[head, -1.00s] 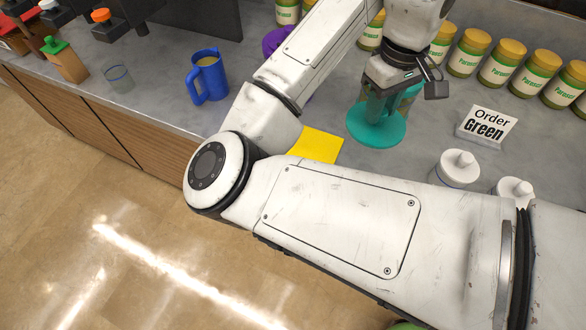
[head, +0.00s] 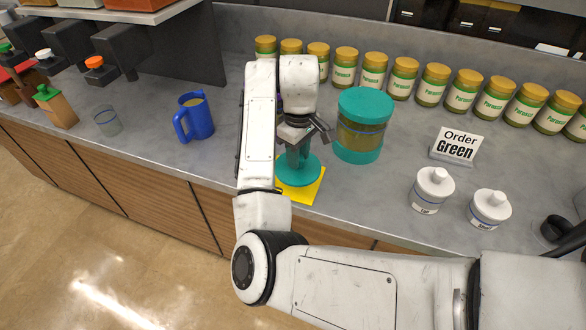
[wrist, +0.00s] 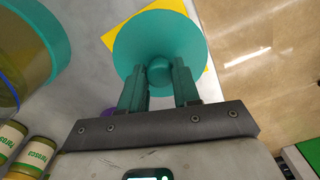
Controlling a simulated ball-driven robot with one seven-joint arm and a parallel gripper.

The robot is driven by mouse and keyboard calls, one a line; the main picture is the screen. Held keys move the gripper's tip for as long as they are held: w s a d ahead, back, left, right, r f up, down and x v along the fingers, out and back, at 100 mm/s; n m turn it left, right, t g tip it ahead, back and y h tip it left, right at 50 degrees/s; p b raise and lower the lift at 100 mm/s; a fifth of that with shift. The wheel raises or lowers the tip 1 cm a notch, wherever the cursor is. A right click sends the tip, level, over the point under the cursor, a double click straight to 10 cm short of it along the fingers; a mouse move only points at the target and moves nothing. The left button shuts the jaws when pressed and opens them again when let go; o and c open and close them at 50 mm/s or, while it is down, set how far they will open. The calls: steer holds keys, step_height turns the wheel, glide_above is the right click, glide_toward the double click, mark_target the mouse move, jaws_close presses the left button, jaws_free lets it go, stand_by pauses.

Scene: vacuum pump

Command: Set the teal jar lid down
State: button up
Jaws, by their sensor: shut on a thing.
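The teal jar lid (head: 299,173) is a round disc with a knob in the middle. My gripper (head: 297,158) is shut on the knob from above. The lid is over a yellow square (head: 308,193) on the counter and covers much of it. I cannot tell whether the lid touches the square. In the wrist view the lid (wrist: 135,48) lies flat ahead of the fingers (wrist: 160,78), with yellow corners (wrist: 117,37) showing around it. The large jar (head: 357,137), with a teal top and base, stands to the right of the lid, apart from it.
An order sign (head: 456,145) and two white bottles (head: 432,190) are at the right. A blue mug (head: 194,117) and a glass (head: 108,122) are at the left. The counter's front edge is close to the yellow square.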

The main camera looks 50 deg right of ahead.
steer(key=shift+w+d+f, duration=0.1)
steer(key=shift+w+f, duration=0.35)
steer(key=shift+f, duration=0.1)
steer(key=shift+w+d+f, duration=0.1)
steer(key=shift+w+f, duration=0.3)
steer(key=shift+f, duration=0.05)
steer(key=shift+w+d+f+p, duration=0.15)
steer(key=shift+f+p, duration=0.6)
steer(key=shift+f, duration=1)
steer(key=shift+f, duration=0.1)
steer(key=o, duration=1.1)
steer(key=shift+c, duration=0.2)
step_height(320, 180, up, 12)
